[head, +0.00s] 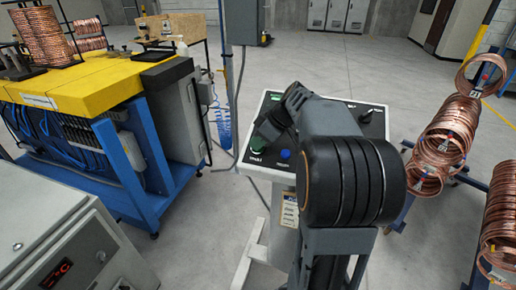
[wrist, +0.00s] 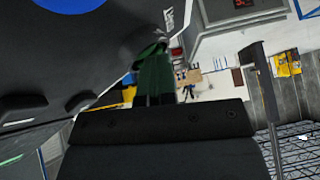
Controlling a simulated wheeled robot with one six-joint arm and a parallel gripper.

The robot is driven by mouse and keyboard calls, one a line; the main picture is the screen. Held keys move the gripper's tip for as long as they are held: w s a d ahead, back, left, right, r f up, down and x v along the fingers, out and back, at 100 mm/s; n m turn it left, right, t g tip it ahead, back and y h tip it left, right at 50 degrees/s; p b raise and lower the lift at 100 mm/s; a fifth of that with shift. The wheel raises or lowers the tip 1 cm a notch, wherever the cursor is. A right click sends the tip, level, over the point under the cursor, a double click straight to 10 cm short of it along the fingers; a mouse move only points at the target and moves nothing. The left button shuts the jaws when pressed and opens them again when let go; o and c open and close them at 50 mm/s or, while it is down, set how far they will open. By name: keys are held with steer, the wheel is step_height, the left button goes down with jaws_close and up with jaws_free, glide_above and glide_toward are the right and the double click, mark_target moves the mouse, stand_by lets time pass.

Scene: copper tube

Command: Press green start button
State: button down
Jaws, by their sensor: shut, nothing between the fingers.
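The control panel (head: 338,107) is a black-topped box with a pale rim on a light stand, in the middle of the head view. The green start button (head: 257,144) shows at its left front, beside a blue button (head: 285,155). My gripper (head: 266,132) is shut and empty, pointing down just over the green button. In the wrist view the green button (wrist: 154,72) stands out from the black panel face, right at the dark gripper edge. The blue button (wrist: 70,4) is at the top left there. I cannot tell whether the fingers touch the green button.
My arm hides the middle of the panel. A yellow-topped blue machine (head: 90,90) stands at the left, and a grey cabinet (head: 60,235) at the front left. Copper coils (head: 445,140) on racks stand close on the right. Open concrete floor (head: 330,55) lies behind the panel.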

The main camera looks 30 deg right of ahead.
steer(key=shift+s+a+r, duration=0.15)
steer(key=shift+r, duration=0.25)
steer(key=shift+s+a+r, duration=0.1)
steer(key=shift+r, duration=0.3)
steer(key=shift+r+p, duration=0.15)
steer(key=shift+p, duration=0.15)
steer(key=r, duration=0.1)
steer(key=s+a+r+p, duration=0.1)
steer(key=r, duration=0.2)
steer(key=shift+s+a+r+p, duration=0.15)
steer(key=shift+s+a+p, duration=0.1)
steer(key=shift+p, duration=0.1)
stand_by(0.6)
